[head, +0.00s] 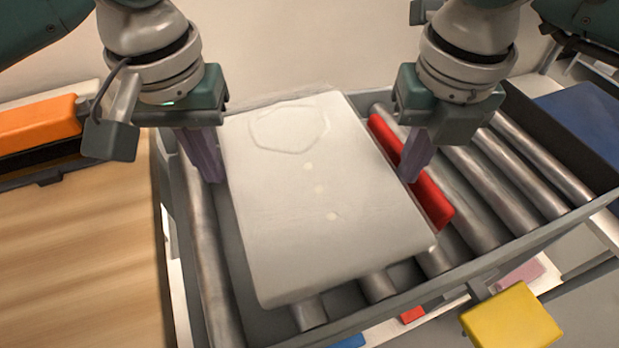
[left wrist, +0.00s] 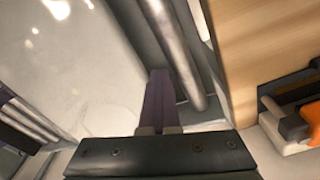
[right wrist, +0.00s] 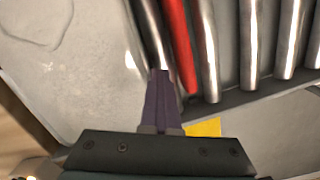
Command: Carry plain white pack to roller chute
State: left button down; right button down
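The plain white pack (head: 300,215) is a large flat whitish slab with a faint outline and a few pale dots. It lies over the roller chute (head: 520,245), covering its middle rollers; I cannot tell whether it rests fully on them. My left gripper (head: 207,165) is at the pack's left edge and my right gripper (head: 414,165) at its right edge. Both have purple fingers closed together, with no part of the pack between them. The pack also shows in the left wrist view (left wrist: 70,65) and the right wrist view (right wrist: 60,75). Contact at the edges is unclear.
A red bar (head: 436,201) lies among the rollers right of the pack. A wooden surface (head: 75,245) with an orange-topped item (head: 38,124) is at left. A yellow block (head: 512,318) is at the front right and a blue panel (head: 585,120) at far right. Right-hand rollers are bare.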

pick_arm(q)
jog(key=c, duration=1.4)
grip_release()
jog(key=shift+a, duration=0.55)
pick_arm(e)
jog(key=shift+d, duration=0.6)
pick_arm(q)
jog(key=shift+o, duration=1.2)
jog(key=shift+a, duration=0.1)
pick_arm(e)
jog(key=shift+d, duration=0.1)
jog(key=c, duration=1.2)
grip_release()
jog(key=shift+d, duration=0.1)
jog(key=shift+o, duration=0.2)
pick_arm(q)
jog(key=o, duration=0.8)
pick_arm(e)
jog(key=shift+f, duration=0.1)
pick_arm(q)
notch_tip(320, 180, up, 12)
jog(key=shift+s, duration=0.45)
